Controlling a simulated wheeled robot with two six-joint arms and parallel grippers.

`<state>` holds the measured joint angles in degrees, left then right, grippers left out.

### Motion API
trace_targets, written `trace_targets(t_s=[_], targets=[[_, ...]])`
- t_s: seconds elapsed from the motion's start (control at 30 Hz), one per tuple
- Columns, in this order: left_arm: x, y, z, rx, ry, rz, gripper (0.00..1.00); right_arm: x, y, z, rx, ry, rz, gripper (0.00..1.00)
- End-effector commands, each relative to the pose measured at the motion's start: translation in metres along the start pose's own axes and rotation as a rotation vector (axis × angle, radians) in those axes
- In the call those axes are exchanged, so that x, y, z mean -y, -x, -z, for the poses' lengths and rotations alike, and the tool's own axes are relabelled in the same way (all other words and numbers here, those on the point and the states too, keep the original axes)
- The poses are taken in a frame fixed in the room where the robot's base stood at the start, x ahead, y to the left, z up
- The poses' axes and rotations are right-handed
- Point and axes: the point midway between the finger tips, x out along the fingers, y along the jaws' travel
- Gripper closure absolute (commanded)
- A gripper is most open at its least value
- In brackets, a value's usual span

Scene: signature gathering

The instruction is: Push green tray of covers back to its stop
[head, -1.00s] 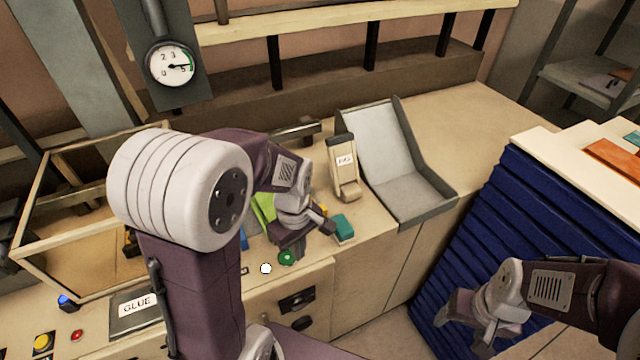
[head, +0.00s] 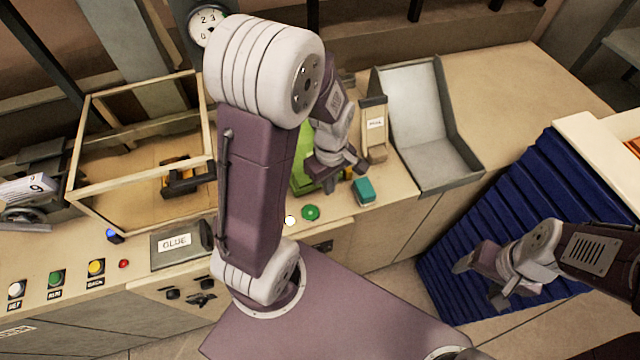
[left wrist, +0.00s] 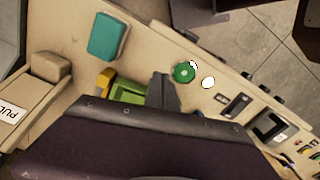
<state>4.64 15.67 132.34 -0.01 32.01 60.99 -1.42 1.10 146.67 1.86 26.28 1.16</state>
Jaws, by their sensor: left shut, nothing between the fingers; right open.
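The green tray (head: 302,178) sits on the worktop in the head view, mostly hidden behind my left arm. In the left wrist view a green corner of the tray (left wrist: 128,92) shows with a yellow piece beside it; my gripper body covers the rest. My left gripper (head: 342,182) is shut and empty, low over the worktop at the tray's right side. Its dark finger also shows in the left wrist view (left wrist: 161,92). I cannot tell whether it touches the tray. The covers are not clearly visible. My right gripper (head: 482,282) is open and empty, in front of the blue stack.
A teal block (head: 364,191) and a green button (head: 311,213) lie close to my left gripper. A labelled stand (head: 375,125) and a grey chute (head: 415,105) stand behind and right. A wood-framed box (head: 90,120) is at left. The blue stack (head: 520,205) is at right.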

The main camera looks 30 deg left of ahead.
Motion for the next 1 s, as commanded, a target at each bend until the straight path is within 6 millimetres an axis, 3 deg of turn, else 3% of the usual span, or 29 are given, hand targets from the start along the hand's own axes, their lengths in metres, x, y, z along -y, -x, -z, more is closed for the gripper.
trace_targets(t_s=[0.23, 0.5, 0.9, 1.0], targets=[[0.002, -0.055, -0.001, 0.004, 0.000, 0.007, 1.00, 0.000, 0.001, 0.000, 0.000, 0.000, 0.000, 0.33], [0.000, -0.053, 0.035, 0.000, 0.002, 0.000, 1.00, 0.000, 0.017, 0.002, 0.000, 0.000, 0.000, 0.33], [0.000, -0.055, 0.040, 0.000, 0.000, 0.000, 1.00, 0.000, 0.017, 0.002, 0.000, 0.000, 0.000, 0.33], [0.000, -0.054, 0.051, -0.001, 0.004, -0.002, 1.00, 0.000, 0.019, 0.002, 0.000, 0.000, 0.000, 0.33]])
